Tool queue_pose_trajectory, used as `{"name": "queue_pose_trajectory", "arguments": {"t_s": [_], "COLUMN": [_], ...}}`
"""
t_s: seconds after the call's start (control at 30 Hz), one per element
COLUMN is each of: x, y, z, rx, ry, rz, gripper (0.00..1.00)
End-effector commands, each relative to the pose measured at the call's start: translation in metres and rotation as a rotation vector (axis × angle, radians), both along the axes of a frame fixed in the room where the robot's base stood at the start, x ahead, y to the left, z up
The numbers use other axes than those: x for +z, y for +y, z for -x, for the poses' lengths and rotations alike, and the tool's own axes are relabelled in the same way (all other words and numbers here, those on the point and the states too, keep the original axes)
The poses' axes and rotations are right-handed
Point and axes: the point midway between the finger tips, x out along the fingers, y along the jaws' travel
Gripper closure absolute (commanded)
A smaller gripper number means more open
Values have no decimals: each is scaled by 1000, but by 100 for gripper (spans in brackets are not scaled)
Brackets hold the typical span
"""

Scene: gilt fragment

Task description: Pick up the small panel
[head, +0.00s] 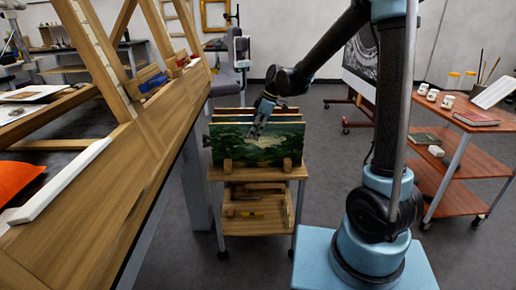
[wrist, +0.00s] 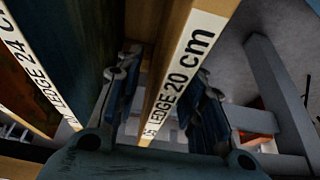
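Several panels stand upright on edge in a rack on a small wooden trolley in the head view. The front one is a painted landscape panel (head: 230,143). In the wrist view, the fingers of my gripper (wrist: 165,112) are spread apart. A panel edge labelled "LEDGE 20 cm" (wrist: 186,60) runs between them; I cannot tell whether either finger touches it. Another panel edge labelled "LEDGE 24 cm" (wrist: 32,62) lies to the left, outside the fingers. The panels' lower parts are hidden.
The trolley (head: 216,174) has a lower shelf with small items. A red-brown side cart (head: 460,172) with jars and a book stands on the right. Grey floor lies between.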

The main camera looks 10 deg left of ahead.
Motion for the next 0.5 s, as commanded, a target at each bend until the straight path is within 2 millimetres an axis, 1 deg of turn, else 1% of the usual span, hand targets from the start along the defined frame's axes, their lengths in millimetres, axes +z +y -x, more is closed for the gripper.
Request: {"name": "queue_pose_trajectory", "arguments": {"t_s": [0.03,0.13,0.37,0.4,0.47,0.5], "x": [-5,-10,-11,-11,-10,-10], "y": [2,4,4,4,4,4], "z": [0,1,1,1,1,1], "rx": [0,0,0,0,0,0], "ry": [0,0,0,0,0,0], "rz": [0,0,0,0,0,0], "gripper": [64,64,64,69,82,91]}}
